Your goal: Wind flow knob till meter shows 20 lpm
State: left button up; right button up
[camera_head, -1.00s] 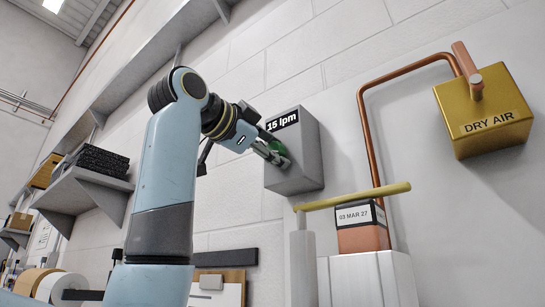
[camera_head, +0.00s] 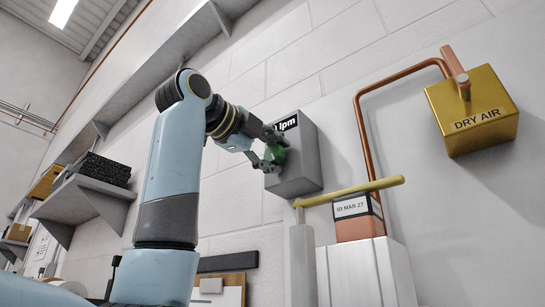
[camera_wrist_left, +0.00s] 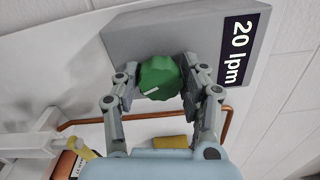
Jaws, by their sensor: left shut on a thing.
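The grey meter box (camera_head: 307,165) is on the white block wall. The green flow knob (camera_wrist_left: 161,78) sits on the box face, with a white pointer mark aimed to the lower left in the wrist view. It also shows in the head view (camera_head: 274,155). My left gripper (camera_wrist_left: 160,92) is shut on the knob, one finger on each side of it. My right gripper is not in view.
A yellow box marked DRY AIR (camera_head: 478,118) is on the wall at the right, with a copper pipe (camera_head: 366,130) beside it. Below the meter, a yellow bar (camera_head: 352,193) and a label dated 03 MAR 27 (camera_head: 352,207) stand close by. Shelves (camera_head: 85,195) are at left.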

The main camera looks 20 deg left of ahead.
pick_arm(q)
jog(key=shift+f+m, duration=0.15)
jog(key=shift+m, duration=0.25)
jog(key=o, duration=1.2)
jog(key=v, duration=1.2)
